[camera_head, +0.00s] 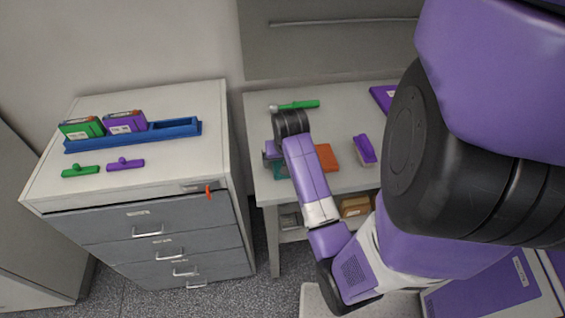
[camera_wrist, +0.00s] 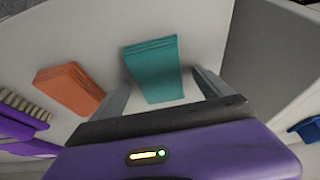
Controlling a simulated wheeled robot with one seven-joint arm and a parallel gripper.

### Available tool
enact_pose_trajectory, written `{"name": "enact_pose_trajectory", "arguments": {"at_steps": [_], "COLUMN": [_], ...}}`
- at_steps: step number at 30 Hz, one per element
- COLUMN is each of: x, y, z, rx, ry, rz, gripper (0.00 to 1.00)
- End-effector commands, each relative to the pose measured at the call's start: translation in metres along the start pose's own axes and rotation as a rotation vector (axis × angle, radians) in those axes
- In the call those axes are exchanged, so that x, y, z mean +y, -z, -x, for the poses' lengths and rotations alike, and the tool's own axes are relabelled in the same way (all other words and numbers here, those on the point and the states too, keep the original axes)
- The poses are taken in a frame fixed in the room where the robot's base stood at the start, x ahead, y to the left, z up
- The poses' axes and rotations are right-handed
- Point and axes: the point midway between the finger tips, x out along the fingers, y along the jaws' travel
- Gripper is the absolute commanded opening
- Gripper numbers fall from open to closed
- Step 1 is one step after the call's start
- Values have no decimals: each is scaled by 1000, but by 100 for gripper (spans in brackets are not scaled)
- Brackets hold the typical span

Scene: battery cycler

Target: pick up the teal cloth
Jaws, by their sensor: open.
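The teal cloth (camera_wrist: 153,66) is a folded stack lying on the light table top, near the middle of the wrist view. My gripper (camera_wrist: 161,82) is open, with one finger on each side of the cloth's near end. Nothing is held. I cannot tell how far the fingertips are above the table. In the head view, only a sliver of the teal cloth (camera_head: 279,173) shows below my gripper, near the table's left front edge; my arm hides the rest.
A folded orange cloth (camera_wrist: 69,87) lies left of the teal one, with a purple-handled brush (camera_wrist: 22,118) beyond it. A green brush (camera_head: 299,104) lies at the table's back. Left, across a gap, a drawer cabinet (camera_head: 150,235) holds a blue rack (camera_head: 172,134).

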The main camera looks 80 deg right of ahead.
Motion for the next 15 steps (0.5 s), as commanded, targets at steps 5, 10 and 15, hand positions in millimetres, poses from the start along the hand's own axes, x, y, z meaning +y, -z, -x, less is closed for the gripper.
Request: {"name": "enact_pose_trajectory", "arguments": {"at_steps": [5,10,15], "x": [0,0,0], "y": [0,0,0], "z": [0,0,0], "rx": [0,0,1], "ry": [0,0,0], "rz": [0,1,1], "gripper": [83,50,24]}}
